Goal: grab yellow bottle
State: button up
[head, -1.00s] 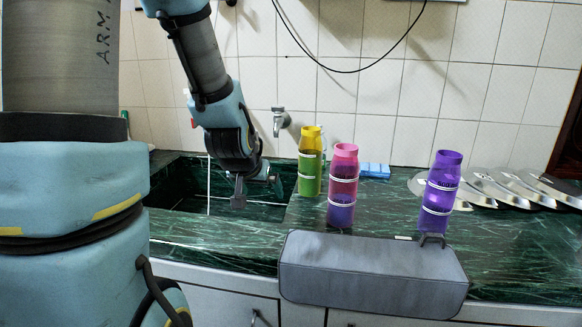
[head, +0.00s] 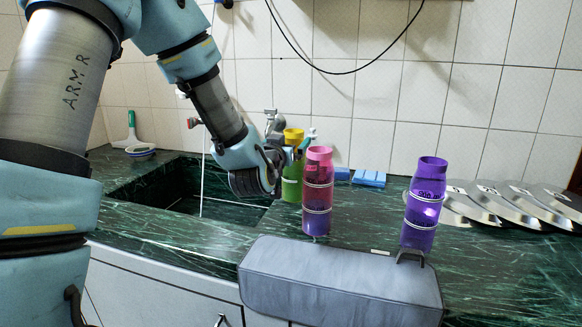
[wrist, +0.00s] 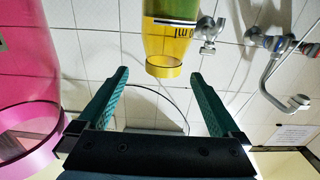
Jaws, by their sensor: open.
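The yellow bottle (head: 292,188) has a yellow top and a greenish body, and stands on the green counter near the sink. My arm and the pink bottle partly hide it in the head view. My gripper (wrist: 160,75) is open and empty. In the wrist view the bottle's yellow end (wrist: 165,45) lies ahead, between and just beyond the fingertips; contact does not show. In the head view my gripper is beside the bottle's upper part, mostly hidden by my wrist.
A pink bottle (head: 318,190) stands close to the right of the yellow one; it fills the left of the wrist view (wrist: 28,80). A purple bottle (head: 424,205), blue sponges (head: 369,178) and metal plates (head: 510,204) are further right. A grey padded block (head: 340,280) lies in front. The sink (head: 170,190) is left.

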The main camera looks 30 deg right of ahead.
aim_at(291, 137)
jog(key=p+x, duration=0.1)
jog(key=x, duration=0.1)
jog(key=p+x, duration=0.1)
jog(key=x, duration=0.2)
jog(key=shift+w, duration=0.45)
jog(key=shift+w+d+f, duration=0.1)
jog(key=shift+w+d, duration=0.25)
jog(key=shift+c, duration=0.4)
grip_shut()
